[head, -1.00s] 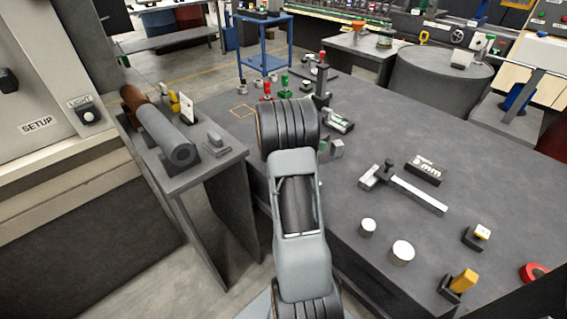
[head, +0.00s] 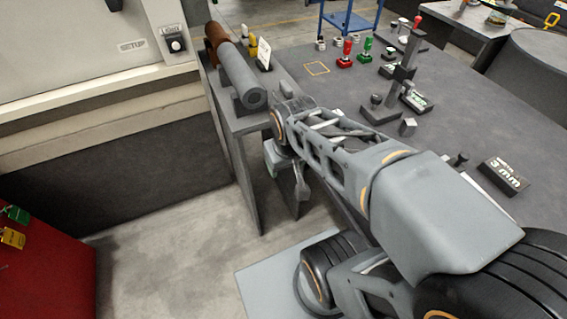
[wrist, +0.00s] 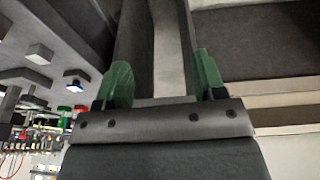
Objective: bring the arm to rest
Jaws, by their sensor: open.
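My arm is bent across the lower right of the head view, with its far end pointing down near the gap between the narrow side bench (head: 232,120) and the big dark table (head: 450,90). My gripper (head: 287,180) hangs there, partly hidden by my own wrist. In the wrist view my gripper (wrist: 163,78) shows two green fingers spread wide apart. Nothing is held between them; only grey and dark surfaces show beyond.
A red pin (head: 346,52) and a green pin (head: 366,48) stand on the table. Open floor (head: 175,225) lies at left.

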